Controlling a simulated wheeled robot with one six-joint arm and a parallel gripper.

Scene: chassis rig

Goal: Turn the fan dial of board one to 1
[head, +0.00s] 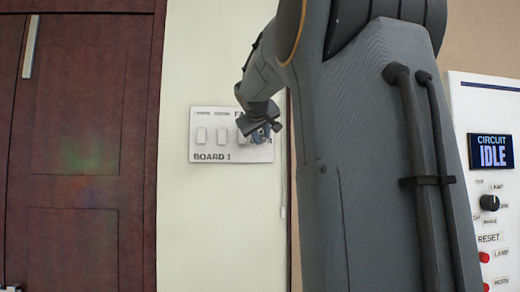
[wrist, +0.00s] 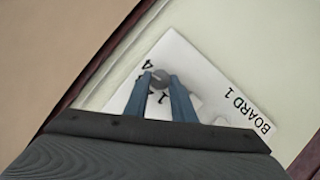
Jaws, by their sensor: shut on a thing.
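Board one is a white switch board (head: 225,150) labelled "BOARD 1" on the pale wall in the head view. It also shows tilted in the wrist view (wrist: 183,55). The fan dial (wrist: 159,80) is a small grey round knob on it, with numbers such as 4 and 1 printed around it. My gripper (wrist: 162,82) has its two blue fingers on either side of the dial, shut on it. In the head view my gripper (head: 262,132) is at the board's right side and hides the dial there. Which number the dial points to I cannot tell.
White rocker switches (head: 202,135) sit on the board left of my gripper. A dark red door (head: 80,150) stands at the left. A white panel (head: 485,130) with a display reading "CIRCUIT IDLE" (head: 491,151), a black knob (head: 489,203) and red buttons is at the right.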

